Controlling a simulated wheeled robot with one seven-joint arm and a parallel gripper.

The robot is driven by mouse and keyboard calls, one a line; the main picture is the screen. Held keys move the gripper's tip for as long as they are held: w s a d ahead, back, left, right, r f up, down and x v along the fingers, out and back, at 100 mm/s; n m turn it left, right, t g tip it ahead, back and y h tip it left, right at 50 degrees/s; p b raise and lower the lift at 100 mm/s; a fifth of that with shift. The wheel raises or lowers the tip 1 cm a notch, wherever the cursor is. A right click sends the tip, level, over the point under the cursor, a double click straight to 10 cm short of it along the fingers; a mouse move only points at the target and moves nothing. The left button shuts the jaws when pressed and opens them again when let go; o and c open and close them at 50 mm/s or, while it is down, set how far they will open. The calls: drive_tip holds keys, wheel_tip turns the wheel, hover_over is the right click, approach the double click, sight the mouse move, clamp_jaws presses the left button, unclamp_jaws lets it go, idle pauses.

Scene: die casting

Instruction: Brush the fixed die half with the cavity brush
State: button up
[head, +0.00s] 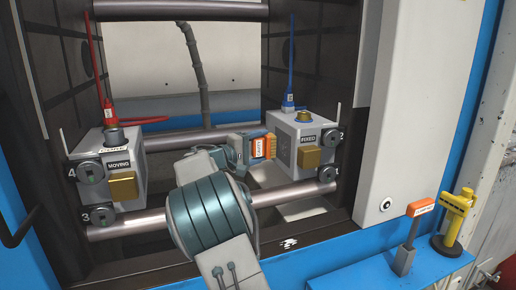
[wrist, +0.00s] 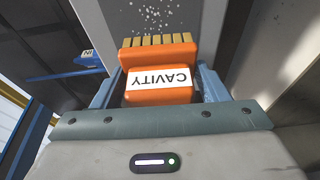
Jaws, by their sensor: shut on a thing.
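The fixed die half (head: 310,135) is a grey block marked FIXED on the right of the machine opening in the head view. My gripper (head: 248,147) is between the two die halves, shut on the orange cavity brush (head: 263,146). In the wrist view my gripper (wrist: 158,88) holds the brush (wrist: 158,96), whose CAVITY label reads upside down. Its tan bristles point away from the gripper at a grey surface with pale specks. In the head view the bristles are close to the inner face of the fixed half; I cannot tell whether they touch.
The moving die half (head: 112,165) stands opposite on the left. Metal tie bars (head: 150,222) cross below and above the opening. A blue shelf (head: 375,272) at lower right bears an orange-headed tool (head: 407,240) and a yellow tool (head: 454,222). Red and blue hoses (head: 290,60) hang above the halves.

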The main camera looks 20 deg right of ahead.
drive_tip(key=shift+d+b, duration=0.3)
drive_tip(key=shift+d, duration=0.55)
drive_tip(key=s+b, duration=0.2)
drive_tip(key=shift+f+b, duration=0.2)
drive_tip(key=shift+b, duration=0.1)
drive_tip(key=shift+s+a+r+b, duration=0.1)
drive_tip(key=shift+s+r+b, duration=0.05)
drive_tip(key=shift+s+b, duration=2.5)
drive_tip(key=shift+s, duration=0.15)
